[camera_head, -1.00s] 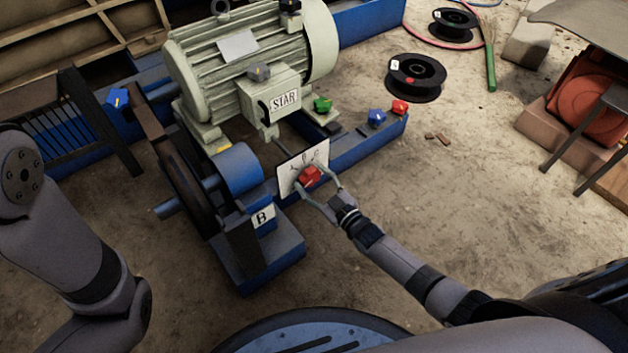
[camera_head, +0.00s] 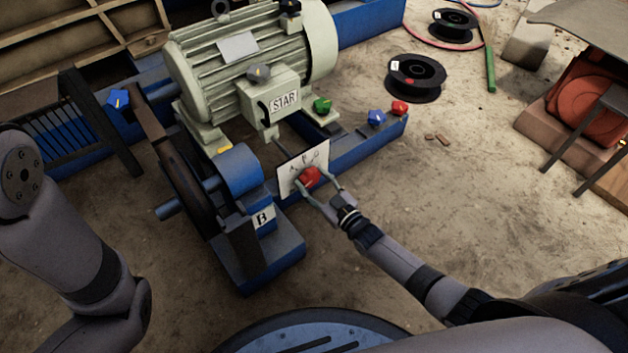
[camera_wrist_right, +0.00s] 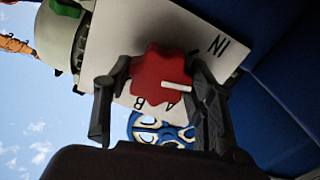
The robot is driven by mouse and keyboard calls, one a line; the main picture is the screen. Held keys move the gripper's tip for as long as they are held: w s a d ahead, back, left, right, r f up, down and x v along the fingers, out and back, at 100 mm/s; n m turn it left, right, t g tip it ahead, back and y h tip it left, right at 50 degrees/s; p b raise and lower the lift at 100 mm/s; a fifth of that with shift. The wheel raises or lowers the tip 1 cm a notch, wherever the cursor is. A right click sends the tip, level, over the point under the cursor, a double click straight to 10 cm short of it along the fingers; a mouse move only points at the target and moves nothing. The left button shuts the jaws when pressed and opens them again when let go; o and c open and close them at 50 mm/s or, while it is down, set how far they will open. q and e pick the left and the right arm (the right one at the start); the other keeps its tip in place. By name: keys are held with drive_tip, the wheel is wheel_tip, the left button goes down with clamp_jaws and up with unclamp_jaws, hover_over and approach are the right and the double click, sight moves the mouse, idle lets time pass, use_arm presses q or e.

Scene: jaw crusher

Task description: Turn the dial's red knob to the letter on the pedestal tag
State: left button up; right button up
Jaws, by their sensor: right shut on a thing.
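The dial's red knob (camera_head: 311,176) sits on a white plate (camera_head: 288,178) with dark letters above it. My right gripper (camera_head: 318,184) has its fingers on either side of the knob and is shut on it. In the right wrist view the lobed red knob (camera_wrist_right: 152,72) lies between the two dark fingers (camera_wrist_right: 158,90). Its white mark points to the right there. The plate (camera_wrist_right: 125,35) shows "IN", "A" and "B" in that view; the mark is not on the B. The pedestal tag (camera_head: 263,217) reads B. My left gripper is out of view; only its arm shows.
A pale green motor (camera_head: 245,65) with a STAR label stands behind the dial on a blue frame (camera_head: 350,150). Green (camera_head: 322,105), blue (camera_head: 376,117) and red (camera_head: 399,107) knobs sit along it. Cable spools (camera_head: 415,77) lie beyond.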

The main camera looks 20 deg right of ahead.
drive_tip(key=m, duration=0.4)
drive_tip(key=shift+p, duration=0.3)
drive_tip(key=m, duration=0.4)
drive_tip(key=shift+m, duration=0.9)
drive_tip(key=m, duration=0.4)
drive_tip(key=shift+m, duration=0.4)
drive_tip(key=m+b, duration=0.1)
drive_tip(key=m, duration=0.4)
drive_tip(key=shift+m+b, duration=0.4)
drive_tip(key=o, duration=1.1)
drive_tip(key=shift+o, duration=0.2)
drive_tip(key=shift+a+r, duration=0.1)
